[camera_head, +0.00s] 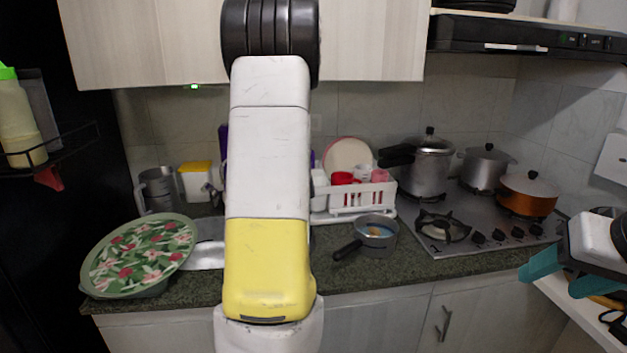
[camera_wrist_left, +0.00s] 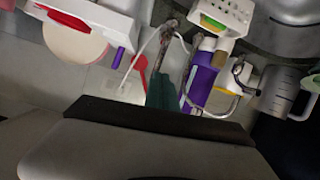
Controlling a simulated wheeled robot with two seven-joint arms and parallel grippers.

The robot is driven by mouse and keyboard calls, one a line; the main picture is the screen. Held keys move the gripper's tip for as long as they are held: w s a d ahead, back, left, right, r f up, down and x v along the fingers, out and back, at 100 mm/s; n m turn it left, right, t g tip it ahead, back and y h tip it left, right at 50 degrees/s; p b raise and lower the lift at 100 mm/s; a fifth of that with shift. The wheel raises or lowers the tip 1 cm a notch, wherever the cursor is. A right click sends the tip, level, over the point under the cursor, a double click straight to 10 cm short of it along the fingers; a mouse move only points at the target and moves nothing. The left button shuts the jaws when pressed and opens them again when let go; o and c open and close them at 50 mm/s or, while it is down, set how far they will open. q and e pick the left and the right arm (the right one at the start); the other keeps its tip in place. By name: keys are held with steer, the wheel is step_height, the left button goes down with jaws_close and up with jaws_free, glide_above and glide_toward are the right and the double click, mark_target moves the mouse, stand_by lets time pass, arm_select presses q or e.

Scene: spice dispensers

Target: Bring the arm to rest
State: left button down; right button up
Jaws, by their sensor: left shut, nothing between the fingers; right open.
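My raised arm (camera_head: 268,165), white with a yellow section and a black ribbed joint, stands upright in the middle of the head view. Its hand is above the frame there. In the left wrist view my left gripper (camera_wrist_left: 162,90) shows as teal fingers, shut and empty, with the dish-washing corner behind them. My right gripper (camera_head: 547,283) is at the right edge of the head view. Its two teal fingers are spread apart with nothing between them, near a white shelf edge in front of the stove.
A floral green tray (camera_head: 138,255) lies at the counter's left. A small pan (camera_head: 377,230) and white dish rack (camera_head: 352,199) stand right of my arm. Pots and an orange pan (camera_head: 528,193) sit on the stove (camera_head: 480,222). Wooden cabinets (camera_head: 372,40) hang above.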

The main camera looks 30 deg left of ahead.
arm_select(q)
steer(key=s+d+r+m+g+h, duration=0.15)
steer(key=s+d+r+h, duration=0.3)
steer(key=d, duration=0.65)
steer(key=s+d+r+m+t+h, duration=0.1)
steer(key=s+d+r+m+h, duration=0.3)
steer(key=d, duration=0.6)
steer(key=s+d+m+g, duration=0.1)
steer(key=s+d, duration=0.2)
steer(key=s, duration=0.3)
steer(key=s+d+m+g+h, duration=0.1)
steer(key=s+d+g, duration=0.1)
steer(key=s, duration=0.5)
steer(key=s+d+m+g, duration=0.1)
steer(key=s+d+m, duration=0.1)
steer(key=s+d, duration=0.2)
steer(key=s, duration=0.3)
steer(key=shift+d+g+h, duration=0.35)
